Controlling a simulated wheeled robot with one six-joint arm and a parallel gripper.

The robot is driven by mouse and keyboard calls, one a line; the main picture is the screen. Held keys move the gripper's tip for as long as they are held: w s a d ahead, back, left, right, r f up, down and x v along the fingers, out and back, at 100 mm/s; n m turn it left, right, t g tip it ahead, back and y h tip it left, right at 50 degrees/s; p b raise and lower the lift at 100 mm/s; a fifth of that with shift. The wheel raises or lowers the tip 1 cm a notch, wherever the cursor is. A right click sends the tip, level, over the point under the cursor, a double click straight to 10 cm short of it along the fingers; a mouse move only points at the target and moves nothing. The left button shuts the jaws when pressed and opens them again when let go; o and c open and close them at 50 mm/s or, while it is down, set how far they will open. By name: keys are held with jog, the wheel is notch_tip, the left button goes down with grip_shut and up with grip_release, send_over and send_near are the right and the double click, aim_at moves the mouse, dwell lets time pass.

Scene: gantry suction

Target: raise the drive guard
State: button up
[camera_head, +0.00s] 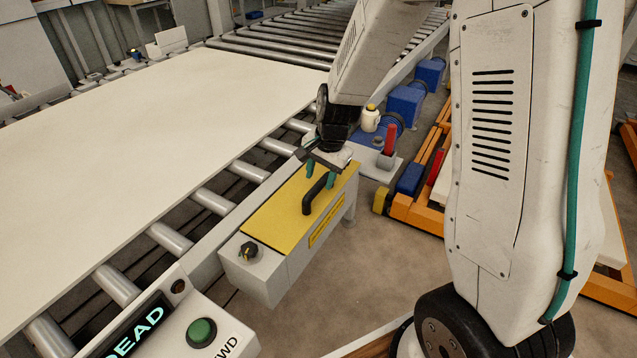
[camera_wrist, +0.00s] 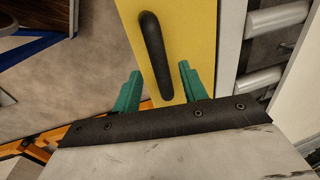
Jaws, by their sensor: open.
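The drive guard (camera_head: 272,218) is a yellow lid, lying closed on a grey box beside the roller conveyor. A black bar handle (camera_head: 309,203) stands on its top. My gripper (camera_head: 320,174) is open with green fingers pointing down at the handle's far end. In the wrist view, the yellow guard (camera_wrist: 199,30) fills the upper middle. The handle (camera_wrist: 153,45) runs lengthwise there, its lower end between the two fingers of my gripper (camera_wrist: 160,72), with gaps on both sides. I cannot tell whether the fingertips reach down to the handle's height.
A black knob (camera_head: 248,251) sits on the box's near end. A control panel with a green button (camera_head: 201,332) is at bottom left. A large pale board (camera_head: 150,110) lies on the rollers. A red lever (camera_head: 389,140) and white bottle (camera_head: 370,118) stand behind my gripper.

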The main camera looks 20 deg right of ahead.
aim_at(318, 186)
jog(key=shift+w+a+f, duration=0.1)
jog(key=shift+f, duration=0.65)
jog(key=shift+w+a+f, duration=0.1)
jog(key=shift+f, duration=0.65)
grip_shut()
jog(key=shift+d+r, duration=0.1)
jog(key=shift+r, duration=0.05)
